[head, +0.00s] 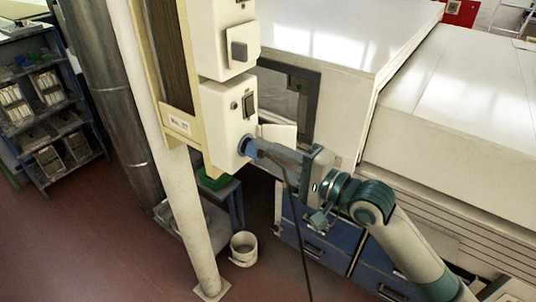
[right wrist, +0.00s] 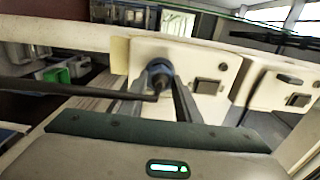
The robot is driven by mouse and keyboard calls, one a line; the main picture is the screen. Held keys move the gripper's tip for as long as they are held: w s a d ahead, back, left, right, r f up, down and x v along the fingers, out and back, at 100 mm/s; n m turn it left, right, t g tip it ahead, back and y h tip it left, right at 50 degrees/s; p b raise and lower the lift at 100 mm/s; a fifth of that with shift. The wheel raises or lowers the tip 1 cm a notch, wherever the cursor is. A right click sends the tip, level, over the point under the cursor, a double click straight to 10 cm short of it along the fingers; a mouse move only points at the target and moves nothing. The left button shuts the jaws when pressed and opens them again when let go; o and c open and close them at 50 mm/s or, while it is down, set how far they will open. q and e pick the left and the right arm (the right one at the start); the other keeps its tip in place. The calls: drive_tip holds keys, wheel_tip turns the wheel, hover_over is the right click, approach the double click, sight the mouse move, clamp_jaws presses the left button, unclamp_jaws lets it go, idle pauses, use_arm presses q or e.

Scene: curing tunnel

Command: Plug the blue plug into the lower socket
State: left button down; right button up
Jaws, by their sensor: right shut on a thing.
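The lower socket box (head: 226,112) is a white housing on the post, with a switch on its front. The blue plug (head: 246,147) is at the socket low on this box; it appears to be touching or inside it, but the depth of seating cannot be told. My right gripper (head: 262,149) is shut on the plug from the right. In the right wrist view the plug (right wrist: 159,68) sits between the two fingertips (right wrist: 158,82), against the pale box face (right wrist: 190,62). The socket opening is hidden behind the plug. My left gripper is not in view.
A dark cable (head: 299,232) hangs from the plug to the floor. An upper box (head: 224,38) is above the lower one. A white pole (head: 187,207), a bucket (head: 243,249) and blue drawers (head: 322,247) stand nearby. The large white machine (head: 410,110) fills the right.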

drive_tip(key=shift+w+a, duration=0.25)
drive_tip(key=shift+a, duration=0.1)
drive_tip(key=o, duration=1.1)
drive_tip(key=shift+d, duration=0.1)
drive_tip(key=shift+b+v, duration=2.7)
drive_tip(key=shift+v, duration=5.9)
